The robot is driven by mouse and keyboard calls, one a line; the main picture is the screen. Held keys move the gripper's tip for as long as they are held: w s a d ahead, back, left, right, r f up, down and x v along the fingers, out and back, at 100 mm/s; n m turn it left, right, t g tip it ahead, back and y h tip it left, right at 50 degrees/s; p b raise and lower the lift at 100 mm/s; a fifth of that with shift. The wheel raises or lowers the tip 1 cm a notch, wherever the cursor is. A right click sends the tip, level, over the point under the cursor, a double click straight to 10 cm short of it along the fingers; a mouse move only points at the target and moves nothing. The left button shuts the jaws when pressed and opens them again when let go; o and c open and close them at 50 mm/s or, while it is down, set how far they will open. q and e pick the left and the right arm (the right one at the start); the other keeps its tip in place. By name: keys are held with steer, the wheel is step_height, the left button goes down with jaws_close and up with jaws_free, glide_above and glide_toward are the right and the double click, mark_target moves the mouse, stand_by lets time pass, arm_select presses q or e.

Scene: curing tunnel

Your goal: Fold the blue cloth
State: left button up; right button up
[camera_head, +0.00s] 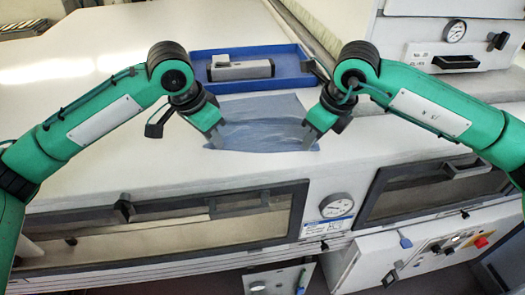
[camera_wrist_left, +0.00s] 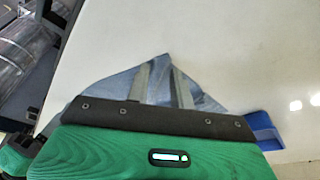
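The blue cloth (camera_head: 265,113) lies on the white top in front of the blue tray, with a few creases. My left gripper (camera_head: 217,137) is at its near left corner, pointing down. In the left wrist view, the left fingers (camera_wrist_left: 160,80) stand apart, with cloth (camera_wrist_left: 120,84) showing between and beside them; a peak of cloth reaches just past the tips. My right gripper (camera_head: 311,135) is at the near right corner of the cloth. Its fingertips overlap the cloth, and whether they are shut on it cannot be seen.
The blue tray (camera_head: 293,84) behind the cloth holds a grey block-like object (camera_head: 240,69). The white top (camera_head: 110,150) is clear to the left. The front edge, with a dark-framed window and gauge (camera_head: 337,206), is below. A panel with another gauge (camera_head: 455,31) stands back right.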

arm_select(q)
jaws_close()
arm_select(e)
jaws_close()
arm_select(q)
steer(key=shift+r, duration=0.1)
arm_select(e)
steer(key=shift+r, duration=0.1)
